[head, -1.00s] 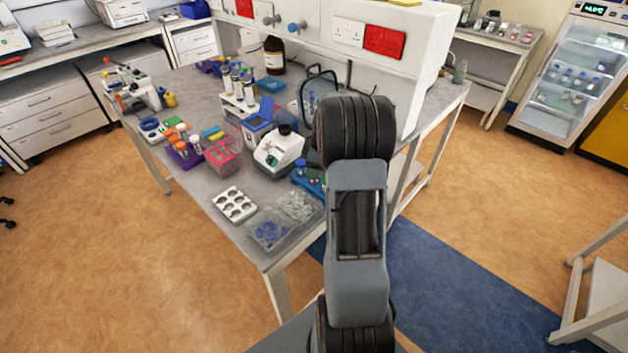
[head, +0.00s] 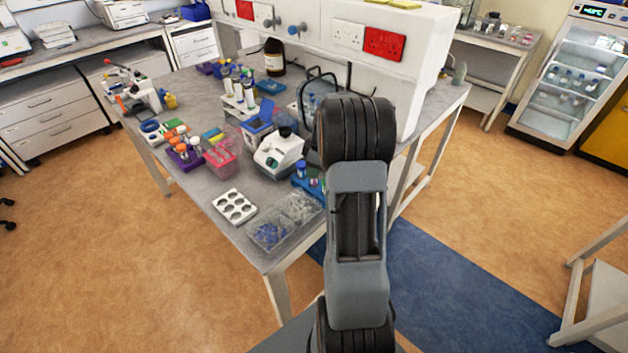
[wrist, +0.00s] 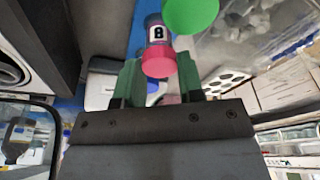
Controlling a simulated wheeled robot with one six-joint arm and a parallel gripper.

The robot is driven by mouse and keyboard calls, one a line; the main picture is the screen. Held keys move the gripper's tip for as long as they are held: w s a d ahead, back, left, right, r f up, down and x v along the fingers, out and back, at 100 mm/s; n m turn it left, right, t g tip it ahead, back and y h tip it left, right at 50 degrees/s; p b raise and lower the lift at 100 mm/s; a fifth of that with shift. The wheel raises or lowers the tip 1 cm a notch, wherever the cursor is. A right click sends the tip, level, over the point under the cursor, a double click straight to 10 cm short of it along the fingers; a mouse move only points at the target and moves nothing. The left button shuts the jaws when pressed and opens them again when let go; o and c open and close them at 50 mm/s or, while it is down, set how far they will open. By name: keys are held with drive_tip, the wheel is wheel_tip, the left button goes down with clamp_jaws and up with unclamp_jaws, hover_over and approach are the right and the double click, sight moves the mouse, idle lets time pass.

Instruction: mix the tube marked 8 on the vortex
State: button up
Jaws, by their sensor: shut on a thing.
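In the wrist view the tube marked 8 (wrist: 157,33) shows its label and a pink-red cap (wrist: 158,63). My gripper (wrist: 159,72) has its green fingers on either side of that cap and is shut on it. Whether the tube still sits in a rack hole or is clear of it, I cannot tell. A round green cap (wrist: 190,13) is close beside the tube. The vortex (head: 279,153), a white unit with a dark cup on top, stands on the bench in the head view. My arm hides my gripper there.
The blue rack (head: 307,183) with tubes is just right of the vortex, partly behind my arm. Clear bins (head: 268,235), a white holed block (head: 234,206), a pink rack (head: 221,161) and a purple rack (head: 184,158) crowd the bench. The bench front-left edge is bare.

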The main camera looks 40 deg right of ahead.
drive_tip(key=shift+r+p, duration=1.85)
drive_tip(key=shift+r, duration=1.7)
drive_tip(key=shift+r, duration=0.25)
wheel_tip(320, 180, up, 8)
drive_tip(key=p, duration=0.2)
drive_tip(key=shift+p, duration=0.3)
drive_tip(key=shift+w, duration=0.1)
drive_tip(key=w+d+m+h, duration=0.1)
drive_tip(key=w+m, duration=0.7)
drive_tip(key=w, duration=1)
drive_tip(key=shift+w+d+t, duration=0.2)
drive_tip(key=shift+w+t, duration=0.1)
